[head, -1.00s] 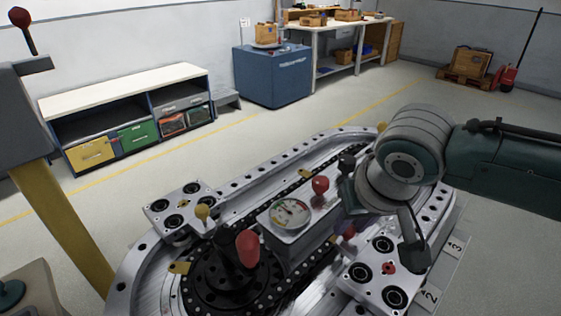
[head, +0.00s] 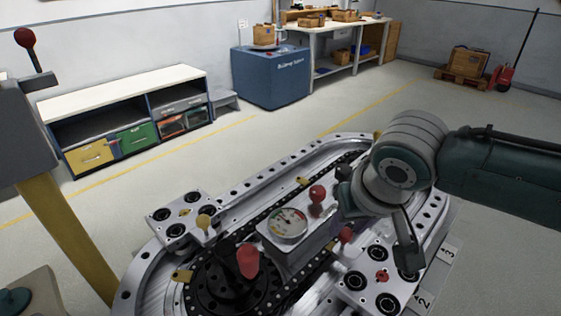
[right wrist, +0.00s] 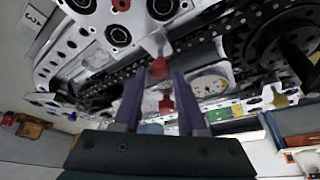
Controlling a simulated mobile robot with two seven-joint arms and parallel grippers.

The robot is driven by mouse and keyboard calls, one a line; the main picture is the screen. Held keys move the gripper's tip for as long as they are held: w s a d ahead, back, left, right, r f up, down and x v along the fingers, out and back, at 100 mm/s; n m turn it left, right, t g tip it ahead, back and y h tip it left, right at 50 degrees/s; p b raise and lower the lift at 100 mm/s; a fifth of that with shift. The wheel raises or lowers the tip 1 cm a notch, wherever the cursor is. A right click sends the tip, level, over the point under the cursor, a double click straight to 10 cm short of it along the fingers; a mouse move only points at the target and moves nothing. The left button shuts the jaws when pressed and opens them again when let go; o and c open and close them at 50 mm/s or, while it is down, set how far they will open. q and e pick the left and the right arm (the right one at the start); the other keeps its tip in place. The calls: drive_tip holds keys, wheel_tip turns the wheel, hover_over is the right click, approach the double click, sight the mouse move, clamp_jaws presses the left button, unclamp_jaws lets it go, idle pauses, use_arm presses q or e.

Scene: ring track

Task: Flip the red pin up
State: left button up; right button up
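The ring track (head: 150,270) carries a central block with a round gauge (head: 287,224). A small red pin (head: 346,234) shows at the block's near side, close to the right-hand plate. It also shows in the right wrist view (right wrist: 159,68). A red knob (head: 317,194) stands beside the gauge and appears in the right wrist view (right wrist: 166,104). My right gripper (head: 338,200) is over the block's right end. In the right wrist view its fingers (right wrist: 161,100) are spread, with both red parts showing in the gap. I cannot tell any contact. My left gripper is out of view.
The right plate (head: 381,280) lies below my arm. A grey stand (head: 22,130) with a red-ball lever is at left.

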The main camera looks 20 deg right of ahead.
drive_tip(key=o, duration=0.3)
drive_tip(key=p+v, duration=0.2)
drive_tip(key=v, duration=0.8)
idle(0.4)
